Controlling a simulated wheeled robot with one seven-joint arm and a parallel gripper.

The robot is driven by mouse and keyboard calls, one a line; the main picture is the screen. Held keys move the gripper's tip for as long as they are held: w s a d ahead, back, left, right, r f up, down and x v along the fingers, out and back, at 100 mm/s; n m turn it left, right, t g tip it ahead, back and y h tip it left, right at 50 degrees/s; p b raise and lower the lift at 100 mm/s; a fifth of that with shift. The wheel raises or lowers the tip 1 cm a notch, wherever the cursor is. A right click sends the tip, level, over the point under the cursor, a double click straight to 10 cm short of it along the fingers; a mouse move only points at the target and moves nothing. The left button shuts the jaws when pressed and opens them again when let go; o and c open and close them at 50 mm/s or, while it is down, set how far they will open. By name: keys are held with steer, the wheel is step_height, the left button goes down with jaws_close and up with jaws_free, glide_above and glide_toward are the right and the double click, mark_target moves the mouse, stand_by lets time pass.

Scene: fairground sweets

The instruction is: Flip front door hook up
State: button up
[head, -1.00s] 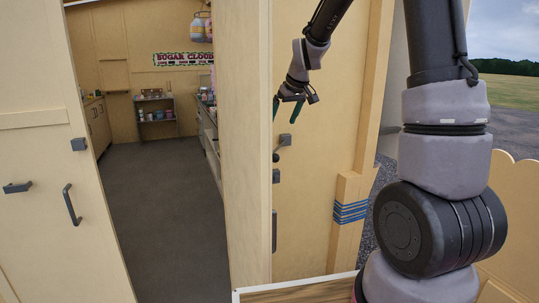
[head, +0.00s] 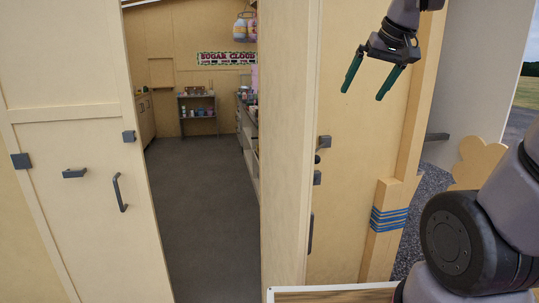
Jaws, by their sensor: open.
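My gripper (head: 364,92) is open and empty at the upper right of the head view. Its two green fingers point down and to the left in front of the right-hand wooden panel (head: 365,135). Small dark fittings sit below and left of the fingers at this panel's left edge: a grey block (head: 324,141), a dark knob (head: 317,158) and a second block (head: 317,177). I cannot tell which of them, if any, is the front door hook. The gripper is apart from them all. The left-hand door (head: 80,235) also carries a short grey lever (head: 74,173) and a block (head: 129,136).
An open doorway between the door and a wooden post (head: 288,150) shows a clear floor (head: 205,220). A pull handle (head: 120,193) is on the left-hand door. Blue bands (head: 389,219) wrap a post at right. A wooden counter edge (head: 330,294) is at the bottom.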

steer(key=s+d+f+m+t, duration=0.1)
steer(key=s+m, duration=0.2)
steer(key=s, duration=0.7)
steer(key=shift+s+f+m, duration=0.25)
steer(key=shift+s+m, duration=0.15)
